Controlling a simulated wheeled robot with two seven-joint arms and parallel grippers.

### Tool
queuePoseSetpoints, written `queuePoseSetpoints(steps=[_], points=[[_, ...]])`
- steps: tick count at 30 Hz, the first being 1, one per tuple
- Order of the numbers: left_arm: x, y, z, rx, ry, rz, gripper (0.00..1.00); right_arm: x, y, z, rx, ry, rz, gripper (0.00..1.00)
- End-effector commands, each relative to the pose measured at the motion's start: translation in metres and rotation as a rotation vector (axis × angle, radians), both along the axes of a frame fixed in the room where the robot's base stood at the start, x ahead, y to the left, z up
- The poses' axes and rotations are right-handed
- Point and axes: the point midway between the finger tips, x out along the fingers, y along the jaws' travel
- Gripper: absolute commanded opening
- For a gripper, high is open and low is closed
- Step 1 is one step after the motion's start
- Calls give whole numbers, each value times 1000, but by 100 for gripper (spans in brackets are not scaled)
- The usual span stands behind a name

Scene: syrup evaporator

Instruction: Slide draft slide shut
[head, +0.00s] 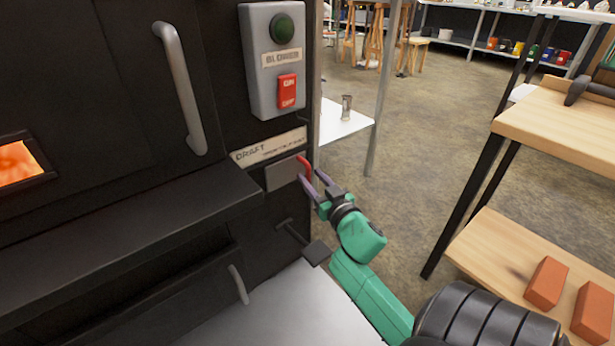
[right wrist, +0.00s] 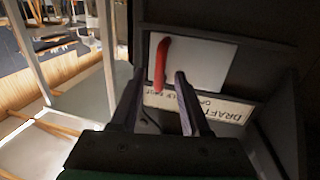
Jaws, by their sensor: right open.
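The draft slide is a grey plate (head: 285,173) with a red handle (head: 305,166), set in the dark front of the evaporator below the label "DRAFT" (head: 268,147). In the right wrist view the plate (right wrist: 205,65) and its red handle (right wrist: 161,62) show upside down with the label (right wrist: 215,106). My right gripper (head: 313,180) is open, with its fingers right at the red handle. In the right wrist view the handle appears between or just beyond the fingertips; I cannot tell whether they touch it. My left gripper is not in view.
A grey blower box (head: 262,90) with a red switch and green lamp is above the slide. A black lever (head: 316,252) sticks out below. A wooden shelf (head: 500,262) with orange bricks stands at right. Open floor (head: 430,130) lies behind.

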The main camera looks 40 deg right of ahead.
Motion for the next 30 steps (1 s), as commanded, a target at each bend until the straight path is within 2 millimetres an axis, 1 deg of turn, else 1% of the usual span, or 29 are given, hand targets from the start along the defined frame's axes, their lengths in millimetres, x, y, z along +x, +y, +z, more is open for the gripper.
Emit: queuePoseSetpoints(steps=[1, 3, 5, 8, 13, 14, 15, 17, 18, 30], points=[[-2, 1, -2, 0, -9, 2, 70, 10, -2, -1, -4, -3, 1, 46], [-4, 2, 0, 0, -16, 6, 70, 21, -4, -2, -2, -2, 2, 46], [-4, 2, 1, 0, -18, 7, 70, 26, -6, -1, 0, -1, 0, 46], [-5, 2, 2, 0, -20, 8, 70, 30, -7, 0, 1, 1, -1, 46], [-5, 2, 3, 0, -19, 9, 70, 30, -7, 0, 1, 1, -1, 46], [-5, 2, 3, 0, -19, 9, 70, 30, -7, 0, 1, 1, -1, 42], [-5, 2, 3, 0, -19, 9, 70, 30, -7, 0, 1, 1, -1, 27], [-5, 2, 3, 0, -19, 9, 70, 30, -7, 0, 1, 1, -1, 4], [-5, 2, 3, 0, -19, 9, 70, 30, -7, 0, 1, 1, -1, 0], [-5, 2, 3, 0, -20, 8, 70, 30, -7, 0, 1, 1, 0, 0]])
